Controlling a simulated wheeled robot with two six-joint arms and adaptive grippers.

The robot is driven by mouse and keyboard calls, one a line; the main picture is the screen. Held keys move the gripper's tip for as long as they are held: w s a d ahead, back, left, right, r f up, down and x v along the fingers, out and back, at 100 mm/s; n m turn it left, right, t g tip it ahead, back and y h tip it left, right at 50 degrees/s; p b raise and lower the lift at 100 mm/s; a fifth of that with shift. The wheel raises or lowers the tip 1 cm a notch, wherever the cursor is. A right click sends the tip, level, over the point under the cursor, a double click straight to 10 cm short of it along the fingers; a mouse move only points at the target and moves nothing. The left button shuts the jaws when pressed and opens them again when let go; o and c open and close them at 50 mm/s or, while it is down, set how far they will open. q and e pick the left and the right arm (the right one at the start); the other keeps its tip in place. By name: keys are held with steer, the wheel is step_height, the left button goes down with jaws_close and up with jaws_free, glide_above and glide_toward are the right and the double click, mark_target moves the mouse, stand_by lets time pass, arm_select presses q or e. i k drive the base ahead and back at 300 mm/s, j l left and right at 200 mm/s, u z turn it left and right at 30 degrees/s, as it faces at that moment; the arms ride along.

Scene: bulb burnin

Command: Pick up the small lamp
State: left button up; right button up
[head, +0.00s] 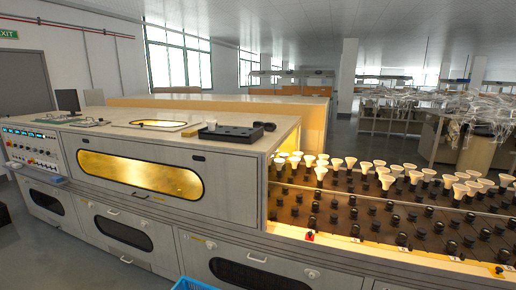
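A small white object that looks like a lamp (212,125) stands at the left end of a black tray (238,137) on top of the long grey machine. Several cream cone-shaped lamps (350,162) stand upright in black sockets on the dark rack (290,205) at the right. One lamp (320,173) stands nearer the front left of that rack. I cannot tell which of these is the small lamp. Neither of my grippers shows in the head view.
The grey machine (215,185) fills the left and middle, with a glowing window (138,175). Small dark items (264,126) lie by the tray. Many empty black sockets (420,234) fill the rack's front. A blue crate (190,284) shows at the bottom edge.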

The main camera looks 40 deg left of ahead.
mark_target(211, 124)
steer(key=u, duration=1.65)
steer(key=j+u, duration=0.2)
steer(key=i+j+u, duration=0.2)
steer(key=j, duration=0.25)
steer(key=j+u, duration=0.2)
steer(key=i+j+u, duration=0.35)
steer(key=i+j, duration=0.15)
steer(key=i+j+u, duration=0.35)
steer(key=i+j, duration=0.2)
steer(key=i+j+u, duration=0.35)
steer(key=i, duration=0.25)
steer(key=i+l+z, duration=0.1)
steer(key=i+z, duration=0.65)
steer(key=i+j+z, duration=0.1)
steer(key=i+z, duration=0.3)
steer(key=i+j+z, duration=0.25)
steer(key=z, duration=0.15)
steer(key=i+l+z, duration=0.2)
steer(key=z, duration=0.25)
steer(key=i+z, duration=0.85)
